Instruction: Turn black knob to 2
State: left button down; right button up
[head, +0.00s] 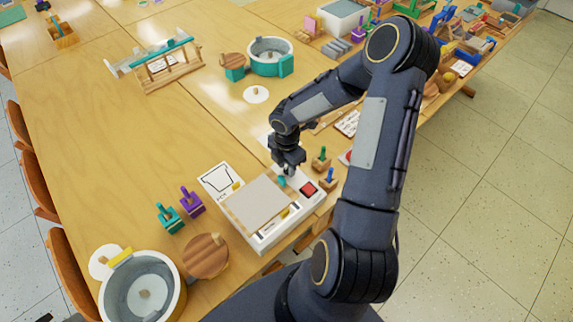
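A white box-shaped device (266,242) with a large pale square top sits near the table's front edge. My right gripper (288,168) points down at the device's back right corner, close to the teal part. Its fingers are dark and small here, so I cannot tell whether they are open or touching anything. My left gripper is out of view.
Small wooden blocks with green (320,160) and blue (328,179) pegs stand right of the device. Teal (169,217) and purple (192,202) pegged pieces, a round wooden lid (206,256) and a grey pot (143,287) stand left. The table's left middle is clear.

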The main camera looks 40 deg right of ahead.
grip_shut()
dwell(0.4)
jog(key=m+b, duration=0.2)
jog(key=m, duration=0.1)
jog(key=shift+w+f, duration=0.1)
jog(key=shift+w, duration=0.05)
jog(key=m+b, duration=0.3)
jog(key=m, duration=0.1)
jog(key=shift+w+d, duration=0.1)
jog(key=m+b, duration=0.3)
jog(key=m, duration=0.3)
jog(key=shift+w+d, duration=0.1)
jog(key=shift+w, duration=0.05)
jog(key=m+b, duration=0.1)
jog(key=m, duration=0.3)
jog(key=shift+d+m+b, duration=0.15)
jog(key=shift+m+b, duration=0.15)
jog(key=shift+b, duration=0.1)
